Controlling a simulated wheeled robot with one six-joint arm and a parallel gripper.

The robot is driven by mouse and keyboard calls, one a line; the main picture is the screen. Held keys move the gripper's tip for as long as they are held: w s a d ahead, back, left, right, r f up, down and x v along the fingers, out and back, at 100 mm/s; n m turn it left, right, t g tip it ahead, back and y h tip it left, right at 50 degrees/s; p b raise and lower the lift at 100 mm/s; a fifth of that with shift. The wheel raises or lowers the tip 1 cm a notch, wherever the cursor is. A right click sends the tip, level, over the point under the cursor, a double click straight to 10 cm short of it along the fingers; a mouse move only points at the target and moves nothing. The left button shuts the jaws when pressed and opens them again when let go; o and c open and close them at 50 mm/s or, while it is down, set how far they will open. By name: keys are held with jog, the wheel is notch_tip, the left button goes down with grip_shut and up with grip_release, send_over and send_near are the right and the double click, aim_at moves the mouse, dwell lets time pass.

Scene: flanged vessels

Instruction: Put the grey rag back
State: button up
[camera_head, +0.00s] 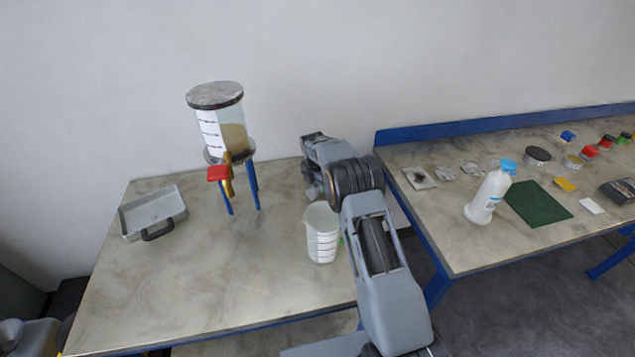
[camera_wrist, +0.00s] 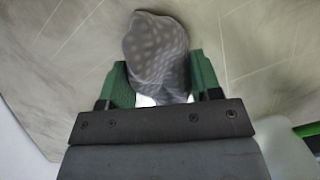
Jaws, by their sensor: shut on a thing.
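The grey rag (camera_wrist: 157,55), with a pale dotted pattern, shows in the wrist view bunched between the two green fingers of my gripper (camera_wrist: 160,80). My gripper is shut on it. A pale tabletop lies behind the rag; I cannot tell whether the rag touches it. In the head view my arm reaches over the left table, behind the white beaker, and hides most of the gripper. I cannot make out the rag clearly there.
The white beaker (camera_head: 321,236) stands close to my arm. A vessel (camera_head: 222,130) on blue legs with a red-handled valve (camera_head: 217,173) stands left of it. A grey tray (camera_head: 154,214) lies far left. The right table holds a white bottle (camera_head: 488,195), green mat (camera_head: 538,203) and small items.

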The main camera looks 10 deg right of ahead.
jog(key=shift+f, duration=0.1)
jog(key=shift+f, duration=0.1)
jog(key=o, duration=0.9)
